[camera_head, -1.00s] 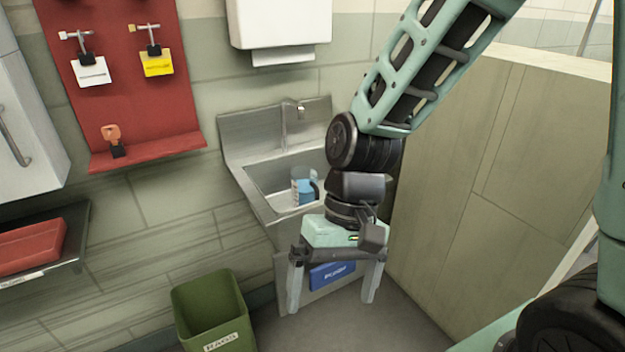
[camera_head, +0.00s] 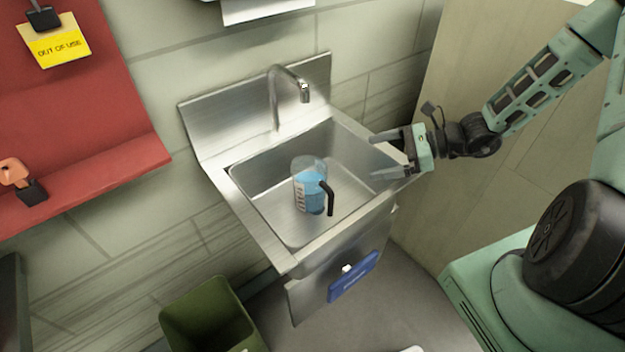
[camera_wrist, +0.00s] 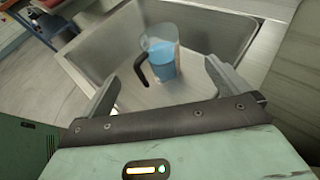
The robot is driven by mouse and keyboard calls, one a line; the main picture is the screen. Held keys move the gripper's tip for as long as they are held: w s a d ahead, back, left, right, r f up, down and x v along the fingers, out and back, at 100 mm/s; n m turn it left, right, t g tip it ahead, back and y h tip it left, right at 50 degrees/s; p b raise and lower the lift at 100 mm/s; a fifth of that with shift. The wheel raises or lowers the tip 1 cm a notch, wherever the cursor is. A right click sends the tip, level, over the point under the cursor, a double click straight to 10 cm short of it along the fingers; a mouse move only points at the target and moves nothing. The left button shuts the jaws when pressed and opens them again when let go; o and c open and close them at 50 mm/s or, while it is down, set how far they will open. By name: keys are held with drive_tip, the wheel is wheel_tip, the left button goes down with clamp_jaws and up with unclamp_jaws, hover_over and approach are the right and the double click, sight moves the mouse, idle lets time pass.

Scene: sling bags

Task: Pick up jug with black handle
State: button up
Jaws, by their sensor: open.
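The jug (camera_head: 309,187) is clear with blue contents or tint, white markings and a black handle (camera_head: 328,198). It stands upright inside the metal sink basin (camera_head: 262,212). My gripper (camera_head: 372,156) is open and empty at the right side of the sink, with its fingers pointing left toward the jug but apart from it. In the wrist view the jug (camera_wrist: 162,60) shows ahead, beyond and between the fingertips of my gripper (camera_wrist: 161,75), with the black handle (camera_wrist: 141,70) on its left side.
A faucet (camera_head: 287,92) rises at the back of the sink. The basin's rim (camera_head: 255,235) surrounds the jug. A green bin (camera_head: 210,318) stands on the floor at lower left. A red shelf (camera_head: 90,180) is on the left wall, and a beige panel (camera_head: 480,90) is at right.

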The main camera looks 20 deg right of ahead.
sight(314, 170)
drive_tip(key=p+x, duration=0.1)
drive_tip(key=x, duration=0.7)
drive_tip(key=p+x, duration=0.2)
drive_tip(key=x, duration=0.6)
drive_tip(key=shift+a+f, duration=0.25)
drive_tip(key=shift+a, duration=0.1)
drive_tip(key=shift+r, duration=0.1)
drive_tip(key=c, duration=1.9)
